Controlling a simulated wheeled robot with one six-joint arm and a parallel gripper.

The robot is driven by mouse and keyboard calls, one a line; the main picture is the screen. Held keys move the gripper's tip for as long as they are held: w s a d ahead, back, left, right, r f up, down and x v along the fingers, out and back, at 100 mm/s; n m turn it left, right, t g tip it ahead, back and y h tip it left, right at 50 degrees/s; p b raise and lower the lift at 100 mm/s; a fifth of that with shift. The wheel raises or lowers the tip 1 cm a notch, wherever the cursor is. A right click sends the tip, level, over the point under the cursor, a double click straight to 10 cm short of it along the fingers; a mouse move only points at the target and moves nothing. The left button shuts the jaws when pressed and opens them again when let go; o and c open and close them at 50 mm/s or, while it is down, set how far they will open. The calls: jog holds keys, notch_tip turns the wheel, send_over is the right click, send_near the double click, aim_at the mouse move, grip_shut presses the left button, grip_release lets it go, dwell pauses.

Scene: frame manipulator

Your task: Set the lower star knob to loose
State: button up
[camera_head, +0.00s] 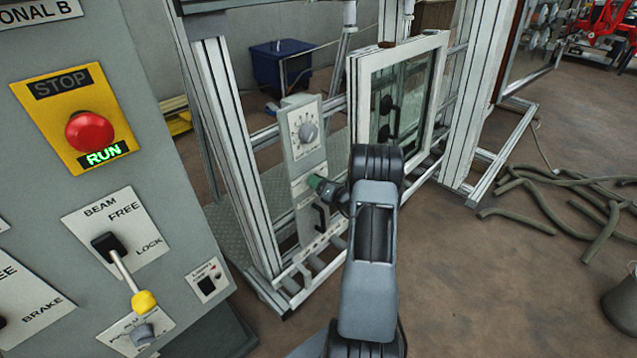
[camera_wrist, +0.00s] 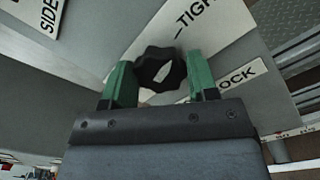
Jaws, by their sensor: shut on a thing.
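In the wrist view a black star knob (camera_wrist: 160,71) sits between the green fingers of my gripper (camera_wrist: 160,84). The fingers are shut on it from both sides. A white label behind it reads "TIGHT" at upper right, and another label part reads "OCK". In the head view my gripper (camera_head: 316,182) reaches the lower part of a grey upright panel (camera_head: 288,135). The knob itself is hidden there by my gripper and arm. A grey dial knob (camera_head: 308,131) with a scale is higher on the same panel.
A white-framed window (camera_head: 440,62) stands just right of the panel, close to my arm. Aluminium posts (camera_head: 222,110) rise on the left. A control box with a red stop button (camera_head: 90,131) and a yellow-tipped lever (camera_head: 144,301) fills the left. Green hoses (camera_head: 545,205) lie on the floor at right.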

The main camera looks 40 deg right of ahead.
jog(key=shift+f+n+b, duration=0.1)
jog(key=shift+n+b, duration=0.2)
jog(key=shift+b, duration=0.05)
jog(key=shift+c, duration=0.3)
jog(key=shift+s+a+n+g+b, duration=0.1)
jog(key=shift+n+g+b, duration=0.3)
jog(key=shift+n+b, duration=4.4)
jog(key=shift+w+a+n+g+b, duration=0.1)
jog(key=shift+n+g+b, duration=0.3)
jog(key=shift+n+b, duration=4.35)
jog(key=shift+s+a+n+g+b, duration=0.1)
jog(key=shift+n+g+b, duration=0.3)
jog(key=shift+n+b, duration=4.4)
jog(key=shift+n+p, duration=0.45)
jog(key=shift+n, duration=0.2)
